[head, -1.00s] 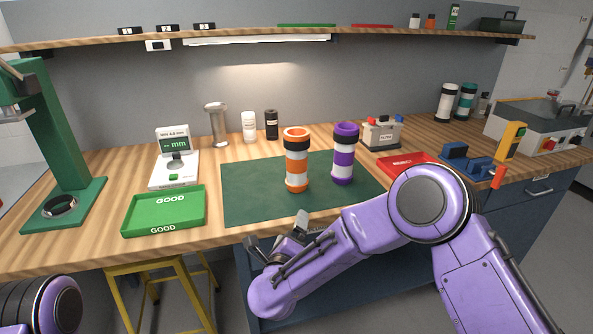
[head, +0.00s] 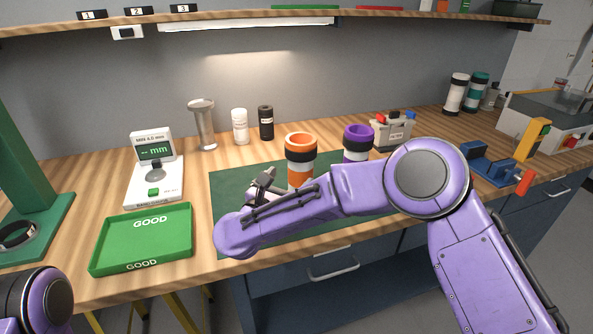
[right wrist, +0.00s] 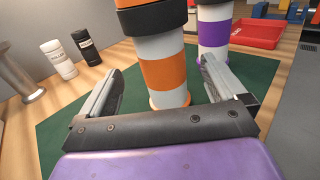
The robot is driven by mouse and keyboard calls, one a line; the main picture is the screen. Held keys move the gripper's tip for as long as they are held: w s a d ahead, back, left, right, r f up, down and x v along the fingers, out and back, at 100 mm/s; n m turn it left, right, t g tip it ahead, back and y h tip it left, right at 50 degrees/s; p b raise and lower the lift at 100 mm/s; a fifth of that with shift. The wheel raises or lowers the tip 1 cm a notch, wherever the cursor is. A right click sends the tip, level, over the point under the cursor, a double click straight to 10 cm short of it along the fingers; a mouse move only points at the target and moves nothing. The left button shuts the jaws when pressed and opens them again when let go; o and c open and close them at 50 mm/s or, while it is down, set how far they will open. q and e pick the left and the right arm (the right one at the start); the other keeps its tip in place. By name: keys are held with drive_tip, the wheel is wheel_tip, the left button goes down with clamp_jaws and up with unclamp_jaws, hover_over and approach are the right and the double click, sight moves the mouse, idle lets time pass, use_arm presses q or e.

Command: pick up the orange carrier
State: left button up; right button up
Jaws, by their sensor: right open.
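The orange carrier (head: 300,161) stands upright on the green mat (head: 229,196), an orange, white and black cylinder. My right arm hides its lower part in the head view. In the right wrist view the orange carrier (right wrist: 163,72) rises just ahead of and between the fingers of my right gripper (right wrist: 162,88). That gripper is open and empty, and its fingers are spread to either side of the carrier's lower half. In the head view my right gripper (head: 265,183) is just left of the carrier. My left gripper is not in view; part of my left arm shows at lower left.
A purple carrier (head: 358,140) stands close behind and right of the orange one; it also shows near the right finger in the wrist view (right wrist: 214,28). A green GOOD tray (head: 143,240) and a gauge (head: 155,175) are left. A red tray (right wrist: 257,33) lies beyond.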

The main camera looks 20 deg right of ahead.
sight(304, 163)
drive_tip(key=p+x, duration=0.1)
drive_tip(key=x, duration=0.1)
drive_tip(key=p+x, duration=0.1)
drive_tip(key=x, duration=0.2)
drive_tip(key=p+x, duration=0.1)
drive_tip(key=x, duration=0.2)
drive_tip(key=shift+r, duration=0.25)
drive_tip(key=shift+w+d+f, duration=0.1)
drive_tip(key=shift+w+d, duration=0.1)
drive_tip(key=shift+d, duration=0.25)
drive_tip(key=shift+a, duration=0.1)
drive_tip(key=c, duration=1.2)
